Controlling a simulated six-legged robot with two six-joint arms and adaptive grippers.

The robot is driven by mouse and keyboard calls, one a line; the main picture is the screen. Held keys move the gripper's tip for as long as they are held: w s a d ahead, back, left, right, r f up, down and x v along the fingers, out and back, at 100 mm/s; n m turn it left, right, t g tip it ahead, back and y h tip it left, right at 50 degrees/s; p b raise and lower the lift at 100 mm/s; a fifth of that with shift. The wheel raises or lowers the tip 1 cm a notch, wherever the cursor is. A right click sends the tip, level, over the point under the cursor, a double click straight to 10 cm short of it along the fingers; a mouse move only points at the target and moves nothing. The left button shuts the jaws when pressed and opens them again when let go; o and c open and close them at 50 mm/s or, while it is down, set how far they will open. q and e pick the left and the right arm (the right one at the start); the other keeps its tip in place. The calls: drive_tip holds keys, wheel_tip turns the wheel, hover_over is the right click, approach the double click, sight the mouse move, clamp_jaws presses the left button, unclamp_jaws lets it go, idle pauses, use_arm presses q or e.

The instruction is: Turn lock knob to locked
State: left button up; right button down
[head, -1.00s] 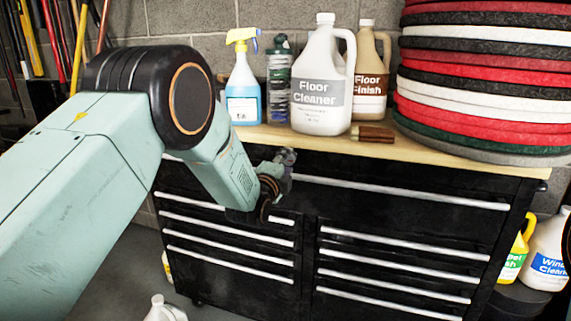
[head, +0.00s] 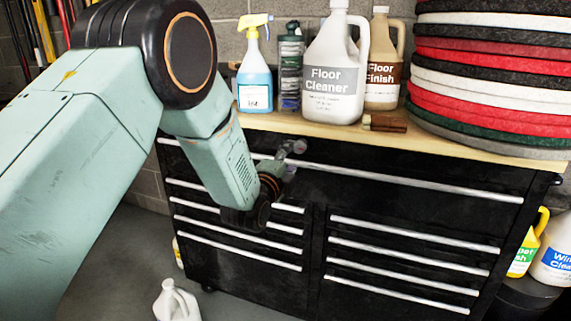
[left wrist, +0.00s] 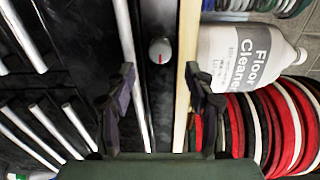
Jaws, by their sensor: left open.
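The lock knob (left wrist: 160,50) is a small round pale grey knob with a short red line on its black drawer front. In the left wrist view the red line runs up and down the picture. My left gripper (left wrist: 160,74) is open, its dark fingers on either side of the picture, with the knob seen between and beyond the tips. I see no contact. In the head view the left gripper (head: 290,152) is at the top of the black cabinet (head: 325,218), just below the wooden top's edge; I cannot make out the knob there. My right gripper is not in view.
On the wooden top (head: 468,150) stand a spray bottle (head: 254,85), a Floor Cleaner jug (head: 330,65), a Floor Finish jug (head: 383,65) and a tall stack of round pads (head: 490,75). Long drawer handles (head: 400,181) stick out near the gripper. A white jug (head: 175,302) is on the floor.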

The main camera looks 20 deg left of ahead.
use_arm(q)
drive_tip(key=s, duration=0.2)
drive_tip(key=shift+s, duration=0.35)
drive_tip(key=s+f+n+g, duration=1)
drive_tip(key=s+f+n, duration=0.5)
drive_tip(key=s+f, duration=0.65)
drive_tip(key=s+f+n+g+p, duration=0.1)
drive_tip(key=s+f+g, duration=0.3)
drive_tip(key=s, duration=0.9)
drive_tip(key=s+f+n+g+p, duration=0.1)
drive_tip(key=s+f+n+g, duration=0.2)
drive_tip(key=s, duration=1.1)
wheel_tip(320, 180, down, 4)
drive_tip(key=shift+a+r+g+y, duration=0.3)
drive_tip(key=shift+a+g, duration=0.1)
drive_tip(key=shift+g, duration=0.1)
